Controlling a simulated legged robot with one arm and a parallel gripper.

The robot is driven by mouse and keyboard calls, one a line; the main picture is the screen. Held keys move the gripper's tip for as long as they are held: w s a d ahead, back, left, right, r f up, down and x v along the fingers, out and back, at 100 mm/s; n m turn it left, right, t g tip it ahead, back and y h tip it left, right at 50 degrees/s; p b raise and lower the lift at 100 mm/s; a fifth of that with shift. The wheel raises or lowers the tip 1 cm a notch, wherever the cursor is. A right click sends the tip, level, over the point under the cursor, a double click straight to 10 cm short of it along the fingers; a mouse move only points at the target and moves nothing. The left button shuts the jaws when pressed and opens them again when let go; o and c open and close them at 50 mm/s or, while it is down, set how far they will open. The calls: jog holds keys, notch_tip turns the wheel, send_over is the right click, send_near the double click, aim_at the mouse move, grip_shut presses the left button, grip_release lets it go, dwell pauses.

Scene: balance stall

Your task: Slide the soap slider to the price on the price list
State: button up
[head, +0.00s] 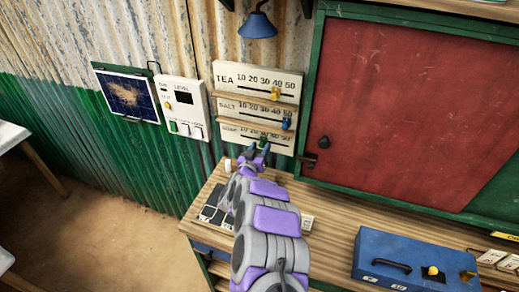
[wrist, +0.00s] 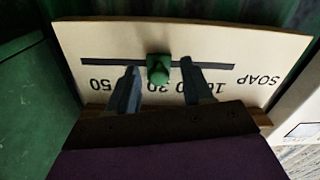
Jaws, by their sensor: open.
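The soap board (head: 228,138) is the lowest of three slider boards on the wall. In the wrist view the soap board (wrist: 260,48) appears upside down, with a dark slot and numbers up to 50. The green soap slider (wrist: 158,68) sits in the slot near the 30. It also shows in the head view (head: 263,141), partly behind my gripper. My gripper (wrist: 159,72) is open, with one finger on each side of the slider. Gaps show between slider and fingers. The fingers hide some numbers. I cannot pick out a readable price list.
Above are the tea slider (head: 276,93), yellow, and the salt slider (head: 287,124), blue, on boards with wooden ledges. A red board (head: 410,100) hangs right. A blue box (head: 398,262) stands on the wooden counter (head: 330,225). A level panel (head: 184,105) is left.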

jog(key=shift+c, duration=0.4)
grip_shut()
